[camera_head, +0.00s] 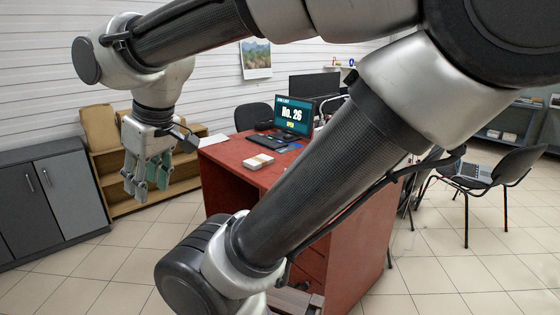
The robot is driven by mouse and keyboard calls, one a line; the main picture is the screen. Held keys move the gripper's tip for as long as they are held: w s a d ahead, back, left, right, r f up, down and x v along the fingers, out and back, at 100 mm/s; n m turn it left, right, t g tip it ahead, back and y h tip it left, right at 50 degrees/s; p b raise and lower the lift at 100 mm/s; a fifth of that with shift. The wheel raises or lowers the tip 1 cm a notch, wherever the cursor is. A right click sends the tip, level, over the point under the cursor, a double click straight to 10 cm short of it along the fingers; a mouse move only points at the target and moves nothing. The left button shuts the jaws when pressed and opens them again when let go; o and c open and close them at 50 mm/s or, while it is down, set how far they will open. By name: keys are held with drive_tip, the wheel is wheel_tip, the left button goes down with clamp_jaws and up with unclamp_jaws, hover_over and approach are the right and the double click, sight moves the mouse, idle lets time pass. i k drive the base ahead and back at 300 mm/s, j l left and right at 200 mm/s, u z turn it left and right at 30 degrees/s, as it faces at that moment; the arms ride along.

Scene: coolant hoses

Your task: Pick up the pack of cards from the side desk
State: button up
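My gripper (148,188) hangs pointing down at the left, in front of the low wooden shelf. Its fingers look spread, with nothing seen between them. A red desk (228,168) stands in the middle of the view. A small pale stack or box (257,162) lies on its near left part. It is too small to tell whether this is the pack of cards. My gripper is to the left of the desk, well apart from the stack. My own arm crosses the view and hides much of the desk's right side.
A monitor (294,116) reading "No. 26" stands on the desk, with dark items before it. A wooden shelf (128,207) and a grey cabinet (68,190) line the left wall. A black chair (505,170) stands at the right. Tiled floor (110,265) is clear at front left.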

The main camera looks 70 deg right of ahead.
sight(260, 161)
drive_tip(key=i+l+z, duration=0.1)
drive_tip(key=i+z, duration=0.15)
drive_tip(key=z, duration=0.15)
drive_tip(key=i+z, duration=0.3)
drive_tip(key=z, duration=0.15)
drive_tip(key=i+j+z, duration=0.15)
drive_tip(key=z, duration=0.25)
drive_tip(key=i+j+z, duration=0.2)
drive_tip(key=i+z, duration=0.2)
drive_tip(key=i+j+z, duration=0.2)
drive_tip(key=z, duration=0.2)
drive_tip(key=i+j+z, duration=0.25)
drive_tip(key=z, duration=0.2)
drive_tip(key=i+j+z, duration=0.15)
drive_tip(key=j+z, duration=0.25)
drive_tip(key=i+j+z, duration=0.1)
drive_tip(key=j+z, duration=0.15)
drive_tip(key=z, duration=0.2)
drive_tip(key=j+z, duration=0.2)
drive_tip(key=i+j+z, duration=0.15)
drive_tip(key=j, duration=0.3)
